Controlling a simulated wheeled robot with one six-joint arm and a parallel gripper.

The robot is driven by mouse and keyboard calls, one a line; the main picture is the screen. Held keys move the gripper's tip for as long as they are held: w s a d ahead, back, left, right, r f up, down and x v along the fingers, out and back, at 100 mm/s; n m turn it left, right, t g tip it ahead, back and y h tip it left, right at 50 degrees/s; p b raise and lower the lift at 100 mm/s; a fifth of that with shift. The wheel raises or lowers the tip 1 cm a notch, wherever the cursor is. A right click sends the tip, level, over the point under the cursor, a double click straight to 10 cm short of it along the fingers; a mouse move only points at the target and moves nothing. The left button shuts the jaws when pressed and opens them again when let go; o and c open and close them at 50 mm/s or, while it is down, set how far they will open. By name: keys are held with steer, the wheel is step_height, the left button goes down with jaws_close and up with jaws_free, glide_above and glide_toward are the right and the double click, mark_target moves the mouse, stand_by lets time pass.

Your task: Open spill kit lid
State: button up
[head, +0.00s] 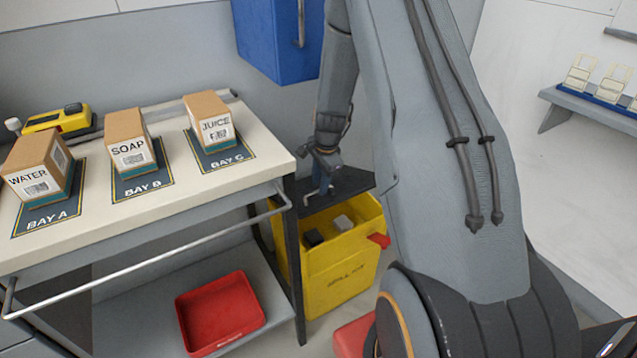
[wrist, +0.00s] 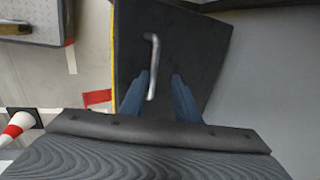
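The spill kit is a yellow bin (head: 335,262) on the floor right of the cart. Its dark lid (head: 350,186) is raised and tilted above the bin, so the inside shows with a black and a pale item. In the wrist view the lid (wrist: 195,40) fills the middle, with a silver bar handle (wrist: 153,60) on it. My gripper (head: 322,188) is at the lid, partly hidden by its own wrist. In the wrist view my gripper's (wrist: 159,75) blue fingers stand apart, with the handle between them, nearer the left finger. A gap shows right of the handle.
A blue cabinet (head: 275,38) hangs on the wall above the bin. A striped cone (wrist: 16,127) shows in the wrist view.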

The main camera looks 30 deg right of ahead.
step_height(320, 180, up, 7)
steer(key=s, duration=0.1)
steer(key=shift+s+r+b, duration=0.15)
steer(key=shift+s+b, duration=0.05)
steer(key=shift+b, duration=0.1)
stand_by(0.5)
